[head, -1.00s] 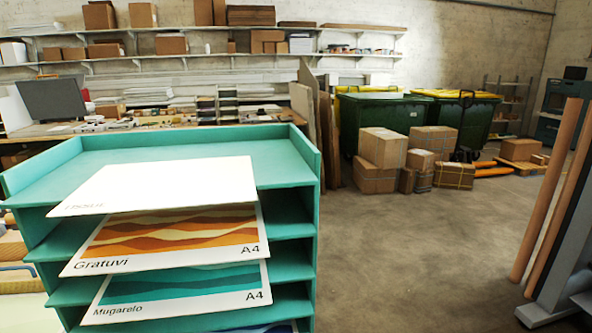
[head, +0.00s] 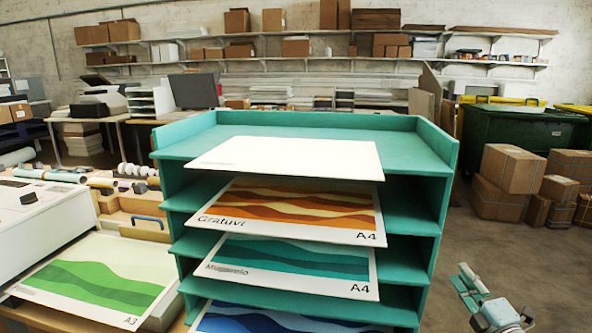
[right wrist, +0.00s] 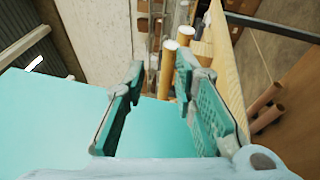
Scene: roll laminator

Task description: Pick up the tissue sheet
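A plain white sheet (head: 290,157) lies on the top tier of the teal rack (head: 440,145) and sticks out over its front edge. The small print at its left corner is too blurred to read, so I cannot confirm it is the tissue sheet. My right gripper (head: 482,292) is low at the right of the head view, apart from the rack and the sheet. In the right wrist view, my right gripper (right wrist: 160,95) has its two teal-padded fingers spread with nothing held between them. My left gripper is not in view.
Below the white sheet, an orange-patterned Gratuvi A4 sheet (head: 290,210), a teal-patterned Mugarelo A4 sheet (head: 290,265) and a blue sheet (head: 250,322) protrude. A green A3 sheet (head: 95,275) lies at left by a white machine (head: 45,225). Cartons (head: 510,167) stand behind right.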

